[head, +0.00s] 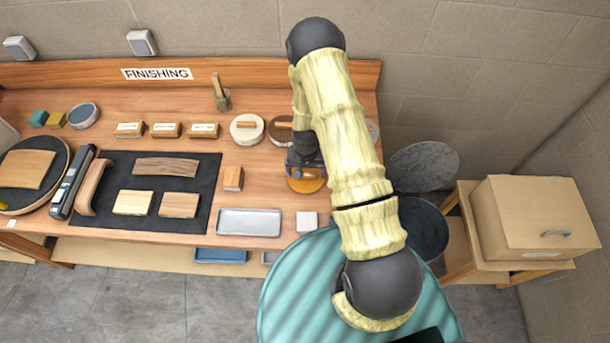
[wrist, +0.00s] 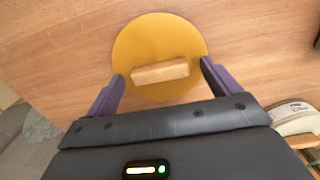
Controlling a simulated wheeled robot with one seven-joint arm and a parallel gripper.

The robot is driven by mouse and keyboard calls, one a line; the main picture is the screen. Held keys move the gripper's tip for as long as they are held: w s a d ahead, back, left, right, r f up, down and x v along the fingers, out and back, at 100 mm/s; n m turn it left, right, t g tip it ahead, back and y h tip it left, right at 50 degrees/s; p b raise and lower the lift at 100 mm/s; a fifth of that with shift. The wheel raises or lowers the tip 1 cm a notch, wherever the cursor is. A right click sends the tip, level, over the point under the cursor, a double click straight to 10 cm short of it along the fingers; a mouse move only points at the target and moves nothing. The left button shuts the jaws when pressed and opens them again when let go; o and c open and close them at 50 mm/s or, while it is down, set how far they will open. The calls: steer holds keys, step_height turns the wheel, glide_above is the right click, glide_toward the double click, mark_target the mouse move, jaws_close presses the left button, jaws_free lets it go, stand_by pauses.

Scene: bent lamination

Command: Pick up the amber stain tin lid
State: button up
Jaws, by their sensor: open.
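The amber stain tin lid (wrist: 158,42) is a flat amber disc with a pale wooden bar handle (wrist: 160,72) across it. It lies on the wooden bench top. In the head view the amber lid (head: 306,184) is partly hidden under my gripper (head: 305,172). In the wrist view my gripper (wrist: 162,82) is open. Its two purple fingers stand at the left and right of the lid's near part, with the bar handle between them. The fingers do not touch the handle. Their height above the bench is hard to tell.
A cream tin (head: 247,130) and a brown tin (head: 280,129) stand behind my gripper. A wooden block (head: 232,178), a metal tray (head: 249,222) and a white square (head: 307,221) lie nearby. A dark bin (head: 424,228) is beyond the bench's right end.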

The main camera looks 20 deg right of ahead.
mark_target(306, 173)
stand_by(0.3)
steer(key=c, duration=1.1)
steer(key=shift+r+b, duration=2)
steer(key=shift+r, duration=3.05)
